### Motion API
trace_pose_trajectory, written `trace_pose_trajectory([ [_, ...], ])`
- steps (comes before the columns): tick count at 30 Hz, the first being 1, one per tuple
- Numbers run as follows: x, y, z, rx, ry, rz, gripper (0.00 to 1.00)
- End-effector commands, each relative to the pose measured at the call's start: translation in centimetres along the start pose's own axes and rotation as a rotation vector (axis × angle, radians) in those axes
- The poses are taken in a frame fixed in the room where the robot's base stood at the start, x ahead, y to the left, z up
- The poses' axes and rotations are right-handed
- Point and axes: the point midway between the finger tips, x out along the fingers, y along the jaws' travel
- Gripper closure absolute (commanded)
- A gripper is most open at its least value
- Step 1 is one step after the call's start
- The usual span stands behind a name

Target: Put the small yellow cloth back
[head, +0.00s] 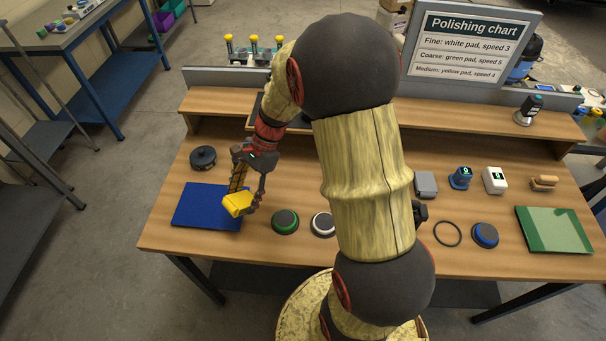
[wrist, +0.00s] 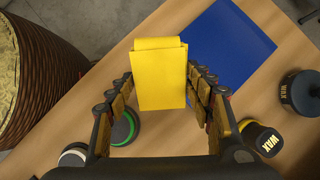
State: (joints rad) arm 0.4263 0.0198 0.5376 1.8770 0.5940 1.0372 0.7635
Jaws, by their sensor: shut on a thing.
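The small yellow cloth (head: 238,204) is a folded block. It also shows in the wrist view (wrist: 160,78), upright between the two fingers. My gripper (head: 246,194) is shut on it; the fingers also show in the wrist view (wrist: 160,88). In the head view the cloth overlaps the right part of a flat blue cloth or mat (head: 196,205) on the left of the bench. In the wrist view the blue piece (wrist: 232,45) lies behind and right of the yellow cloth. The cloth seems held above the bench; the exact gap cannot be told.
A black wax tin (head: 203,157) stands behind the blue piece. A wax container with yellow (wrist: 262,138) is near my right finger in the wrist view. Green-ringed (head: 285,221) and white (head: 323,224) round pads are to the right. A green folded cloth (head: 555,230) lies far right.

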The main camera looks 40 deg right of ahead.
Motion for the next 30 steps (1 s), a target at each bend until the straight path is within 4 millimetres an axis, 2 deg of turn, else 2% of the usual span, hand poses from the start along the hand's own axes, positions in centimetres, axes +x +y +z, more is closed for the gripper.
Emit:
trace_pose_trajectory([
  [2, -2.1, 2.3, -2.1, -0.115, 0.106, 0.061, 0.72],
  [6, -6.4, 7.0, -7.7, -0.344, 0.295, 0.145, 0.72],
  [9, -9.9, 9.9, -11.3, -0.475, 0.396, 0.173, 0.72],
  [12, -12.8, 12.0, -14.1, -0.573, 0.461, 0.188, 0.72],
  [15, -14.9, 13.4, -15.9, -0.635, 0.498, 0.194, 0.72],
  [19, -16.5, 14.3, -17.1, -0.683, 0.524, 0.197, 0.72],
  [22, -16.8, 14.1, -17.5, -0.700, 0.530, 0.199, 0.72],
  [26, -15.8, 12.2, -17.9, -0.709, 0.530, 0.201, 0.72],
  [30, -14.3, 9.0, -18.3, -0.708, 0.530, 0.201, 0.72],
])
